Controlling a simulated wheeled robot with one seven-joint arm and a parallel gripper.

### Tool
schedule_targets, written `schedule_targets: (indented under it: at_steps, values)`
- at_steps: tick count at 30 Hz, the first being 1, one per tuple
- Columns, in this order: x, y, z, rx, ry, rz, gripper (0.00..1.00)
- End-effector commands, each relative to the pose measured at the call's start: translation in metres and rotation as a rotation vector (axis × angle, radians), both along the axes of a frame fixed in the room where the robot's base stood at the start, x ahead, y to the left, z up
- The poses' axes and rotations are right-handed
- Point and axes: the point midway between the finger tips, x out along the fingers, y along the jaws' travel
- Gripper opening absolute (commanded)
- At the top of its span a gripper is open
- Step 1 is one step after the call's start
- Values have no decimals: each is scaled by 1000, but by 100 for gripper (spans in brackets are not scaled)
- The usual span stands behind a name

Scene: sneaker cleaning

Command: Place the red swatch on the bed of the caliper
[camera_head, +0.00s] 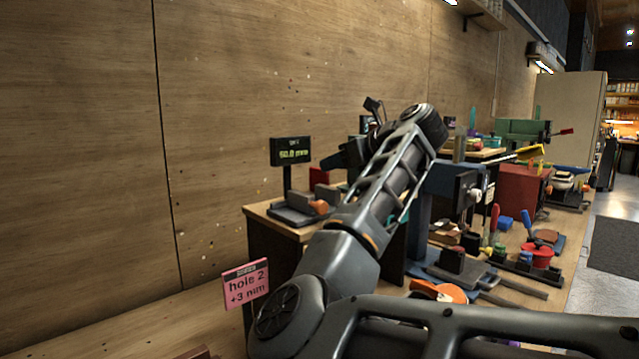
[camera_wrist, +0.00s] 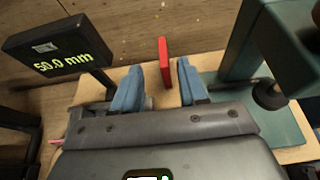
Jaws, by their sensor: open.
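The red swatch (camera_wrist: 164,60) is a thin upright piece in the wrist view. It shows in the gap between the blue fingertips of my gripper (camera_wrist: 160,68), with space on both sides. My gripper is open and not closed on it. In the head view a red piece (camera_head: 319,177), likely the swatch, shows just below my dark gripper. The caliper's grey bed (camera_head: 290,216) lies on a small wooden table to the left, with an orange piece (camera_head: 318,207) at its right. Its display (camera_head: 290,151) also shows in the wrist view (camera_wrist: 58,55), reading 50.0 mm.
A green machine frame (camera_wrist: 245,45) stands close to the right of my gripper in the wrist view. A pink "hole 2 +3 mm" card (camera_head: 246,284) stands in front of the small table. The bench (camera_head: 515,235) at right is crowded with tools.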

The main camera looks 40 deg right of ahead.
Motion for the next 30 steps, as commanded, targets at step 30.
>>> schedule_targets:
  at_steps: [30]
  values:
    - [53,-2,-22,0,-1,0,16]
